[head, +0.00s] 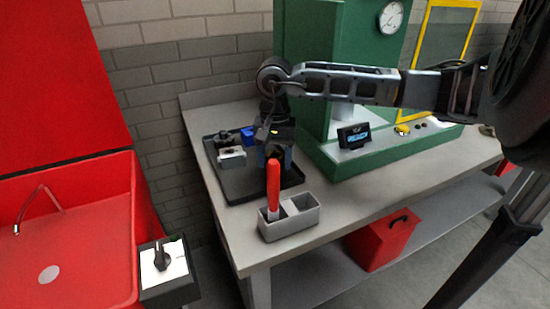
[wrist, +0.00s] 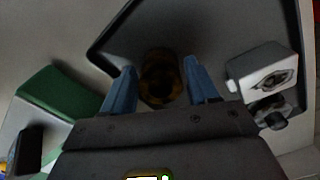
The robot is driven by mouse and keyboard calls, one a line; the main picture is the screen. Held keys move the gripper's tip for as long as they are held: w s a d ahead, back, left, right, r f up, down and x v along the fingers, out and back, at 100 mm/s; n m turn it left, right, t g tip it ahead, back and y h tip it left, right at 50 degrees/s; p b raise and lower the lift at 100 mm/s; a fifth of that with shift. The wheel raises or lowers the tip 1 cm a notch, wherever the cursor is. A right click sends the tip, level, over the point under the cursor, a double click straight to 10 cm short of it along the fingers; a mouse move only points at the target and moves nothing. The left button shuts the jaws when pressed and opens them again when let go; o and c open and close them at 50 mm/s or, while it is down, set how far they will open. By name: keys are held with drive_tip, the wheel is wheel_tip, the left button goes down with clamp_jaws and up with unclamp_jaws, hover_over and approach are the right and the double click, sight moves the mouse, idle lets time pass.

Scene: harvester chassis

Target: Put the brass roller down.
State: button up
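The brass roller (wrist: 161,80) shows in the wrist view, dark and shaded, between the two blue fingers of my gripper (wrist: 161,86). The fingers close in on it from both sides. In the head view my gripper (head: 278,158) points down over the right part of the black tray (head: 238,187), and the roller is hidden there. The tray floor (wrist: 225,30) lies beneath the roller in the wrist view. Whether the roller's lower end touches the tray cannot be told.
A grey metal part (head: 231,157) and a blue part (head: 248,136) are on the tray's left and back. A grey bin (head: 289,222) with a red-handled tool (head: 273,185) stands in front. The green press (head: 380,153) stands right. The tray's front left is clear.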

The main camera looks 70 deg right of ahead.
sight(275, 156)
drive_tip(key=shift+o, duration=1)
drive_tip(key=shift+r, duration=0.1)
drive_tip(key=shift+r, duration=0.25)
wheel_tip(275, 156, up, 12)
drive_tip(key=b, duration=0.2)
drive_tip(key=shift+f, duration=0.2)
